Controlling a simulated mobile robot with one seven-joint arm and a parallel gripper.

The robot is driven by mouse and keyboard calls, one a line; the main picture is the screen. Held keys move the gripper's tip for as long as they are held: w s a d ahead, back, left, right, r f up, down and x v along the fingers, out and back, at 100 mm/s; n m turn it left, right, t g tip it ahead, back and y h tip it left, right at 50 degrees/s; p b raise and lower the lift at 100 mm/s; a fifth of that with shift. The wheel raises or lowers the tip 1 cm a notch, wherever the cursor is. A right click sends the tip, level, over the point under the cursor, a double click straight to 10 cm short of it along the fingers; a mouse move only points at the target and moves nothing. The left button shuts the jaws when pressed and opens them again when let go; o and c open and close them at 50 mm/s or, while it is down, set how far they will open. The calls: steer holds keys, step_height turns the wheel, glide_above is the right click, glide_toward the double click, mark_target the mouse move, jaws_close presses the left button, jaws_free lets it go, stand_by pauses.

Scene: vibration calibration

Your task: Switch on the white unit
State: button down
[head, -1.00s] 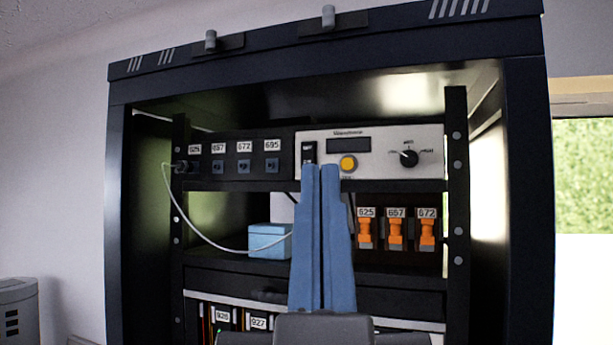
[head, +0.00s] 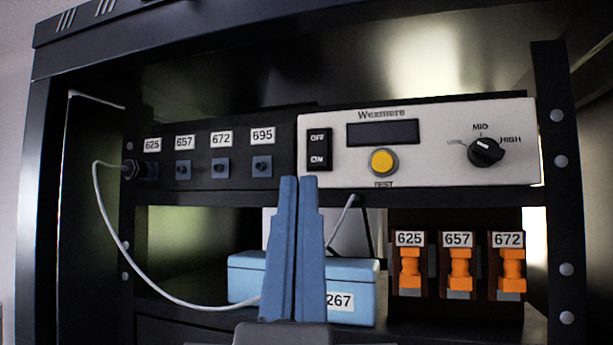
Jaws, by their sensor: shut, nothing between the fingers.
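The white unit (head: 440,119) sits in the upper right of the rack, marked "Wexmere". At its left end is a black rocker switch (head: 318,150) with OFF above and ON below. It also has a dark blank display (head: 382,133), a yellow TEST button (head: 383,161) and a black knob (head: 486,152) marked MID and HIGH. My gripper (head: 299,182) has its two blue fingers shut together and empty, pointing up. Its tips appear just below and left of the rocker switch. I cannot tell whether they touch the unit.
A black panel (head: 206,184) with numbered sockets is left of the unit, a white cable (head: 122,238) plugged into its 625 socket. A light blue box (head: 352,273) marked 267 stands behind my fingers. Orange connectors (head: 460,269) are at lower right. Dark rack posts (head: 558,200) flank the shelves.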

mark_target(316, 150)
steer(key=s+a+f+m+g+h+b, duration=0.1)
steer(key=h+b, duration=0.1)
steer(key=s+a+m+g+h+b, duration=0.1)
steer(key=h+b, duration=0.1)
steer(key=h, duration=0.1)
steer(key=s+a+f+m+h+b, duration=0.1)
steer(key=h+b, duration=0.1)
steer(key=shift+s+a+f+m+g+h+b, duration=0.1)
steer(key=shift+s+f+m+g+h+b, duration=0.2)
steer(key=shift+s+g+b, duration=0.1)
steer(key=shift+w+r, duration=0.1)
steer(key=p+x, duration=0.4)
steer(key=p, duration=0.1)
steer(key=w+f+p+x, duration=0.1)
steer(key=p+x, duration=0.3)
steer(key=p, duration=0.1)
steer(key=p+x, duration=0.4)
steer(key=p, duration=0.1)
steer(key=shift+w+d+f, duration=0.25)
steer(key=shift+f, duration=0.1)
steer(key=shift+w+d+f, duration=0.1)
steer(key=shift+w+f, duration=0.05)
steer(key=shift+w, duration=0.25)
